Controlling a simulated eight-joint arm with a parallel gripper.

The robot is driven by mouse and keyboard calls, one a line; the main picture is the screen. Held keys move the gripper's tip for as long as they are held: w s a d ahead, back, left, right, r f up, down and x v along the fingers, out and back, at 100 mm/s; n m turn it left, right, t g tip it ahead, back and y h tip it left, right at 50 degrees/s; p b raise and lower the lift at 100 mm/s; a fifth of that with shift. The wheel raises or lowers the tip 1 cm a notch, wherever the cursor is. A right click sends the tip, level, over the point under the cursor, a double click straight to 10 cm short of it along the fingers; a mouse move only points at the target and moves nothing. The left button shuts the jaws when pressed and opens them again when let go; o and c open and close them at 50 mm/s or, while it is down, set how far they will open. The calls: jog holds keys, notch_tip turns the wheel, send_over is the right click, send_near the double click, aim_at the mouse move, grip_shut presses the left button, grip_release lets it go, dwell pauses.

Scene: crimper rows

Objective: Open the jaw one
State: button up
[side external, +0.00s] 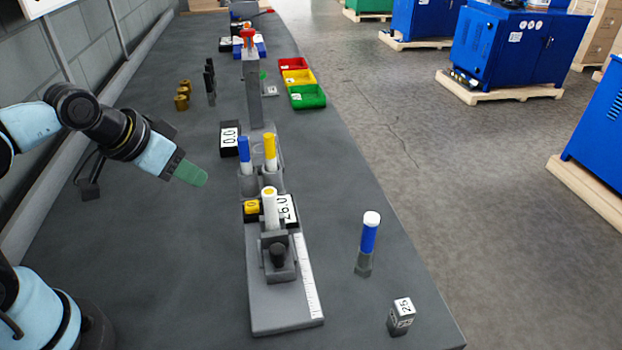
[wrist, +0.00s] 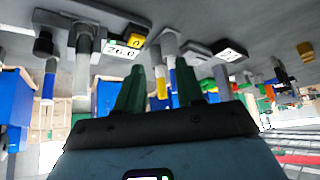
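A grey slide fixture (side external: 262,305) with a ruled edge lies on the bench. Its sliding block carries a black knob (side external: 278,256) and an upright white handle (side external: 269,207). Its display (side external: 287,210) reads 26.0 and also shows in the wrist view (wrist: 123,50). A second display (side external: 229,139), reading 0.0, stands farther back. A blue handle (side external: 244,153) and a yellow handle (side external: 270,151) stand upright between the displays. My gripper (side external: 192,174) is left of these, above the bench and touching nothing. In the wrist view its green fingers (wrist: 158,75) are apart and empty.
A blue post with a white top (side external: 369,233) and a small block marked 25 (side external: 401,316) stand at right. Red, yellow and green bins (side external: 309,97) and brass pieces (side external: 182,100) are farther back. The bench left of the fixture is clear.

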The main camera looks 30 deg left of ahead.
jog(key=w+d+r+m+g, duration=0.2)
jog(key=d+r+m+g, duration=0.2)
jog(key=d+m, duration=0.5)
jog(key=m+g, duration=0.3)
jog(key=m, duration=0.6)
send_over(277, 248)
notch_tip(277, 248, down, 11)
jog(key=shift+r, duration=0.1)
grip_shut()
